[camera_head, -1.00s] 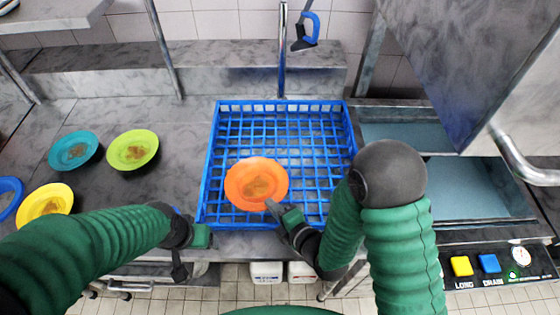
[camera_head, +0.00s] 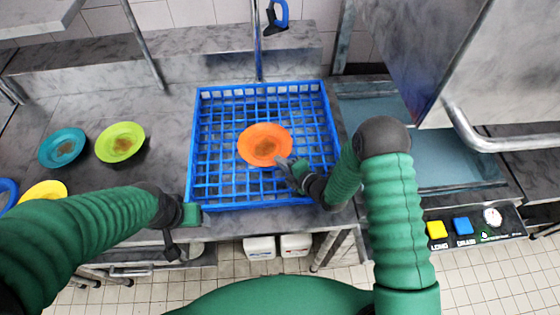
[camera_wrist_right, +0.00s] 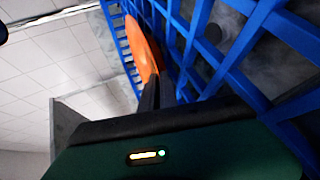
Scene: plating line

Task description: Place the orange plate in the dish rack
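The orange plate (camera_head: 265,145) has a brown smear in its middle and is over the middle of the blue dish rack (camera_head: 192,165). My right gripper (camera_head: 284,163) is at the plate's lower right edge, with its fingers on the rim. In the right wrist view the fingers (camera_wrist_right: 157,92) meet the orange plate (camera_wrist_right: 140,48), which is seen nearly edge-on beside the rack's blue grid (camera_wrist_right: 240,50). I cannot tell whether the plate touches the rack floor. My left gripper (camera_head: 178,228) is by the rack's lower left corner, with no plate at it; its finger gap is unclear.
A teal plate (camera_head: 62,148), a lime plate (camera_head: 120,142), a yellow plate (camera_head: 45,191) and a blue plate (camera_head: 7,192) are on the left counter. A sink (camera_head: 450,165) and a steel hood (camera_head: 440,50) are on the right. A blue-handled sprayer (camera_head: 277,18) hangs behind the rack.

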